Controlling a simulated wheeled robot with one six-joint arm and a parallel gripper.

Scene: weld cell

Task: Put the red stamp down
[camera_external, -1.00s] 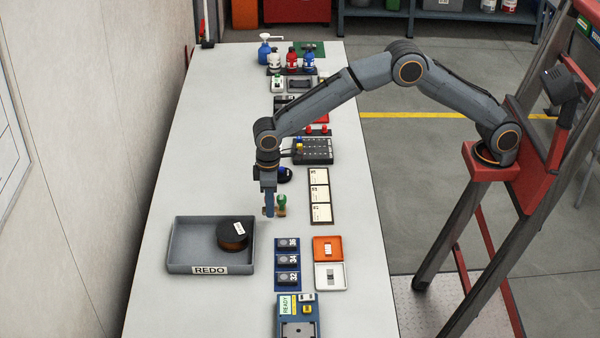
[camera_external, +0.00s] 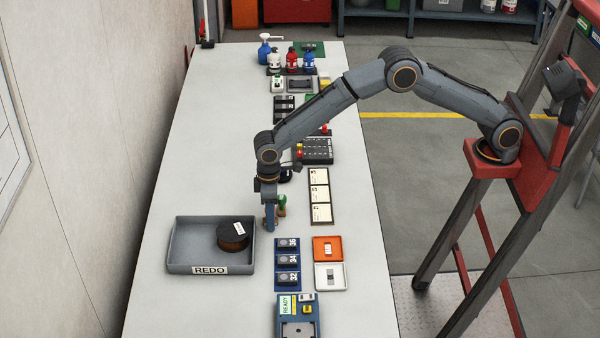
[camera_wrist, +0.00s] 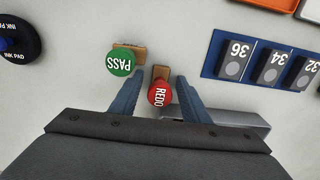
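The red stamp (camera_wrist: 159,96), marked REDO, shows a round red top and a wooden base between my two fingers in the wrist view. My gripper (camera_wrist: 160,84) is open around it, with narrow strips of bare table showing between the stamp and each finger. The stamp appears to stand on the table, but its underside is hidden. In the external view my gripper (camera_external: 269,228) is low over the table and hides the red stamp. The green PASS stamp (camera_wrist: 120,63) stands beside it, just left of my left finger in the wrist view.
The grey REDO tray (camera_external: 192,269) holds a dark spool (camera_external: 233,234) near my gripper. A blue plate (camera_external: 277,261) with numbered blocks lies close by. An ink pad (camera_wrist: 15,38) is at the wrist view's left. Cards (camera_external: 319,196) lie to the right; the table left is clear.

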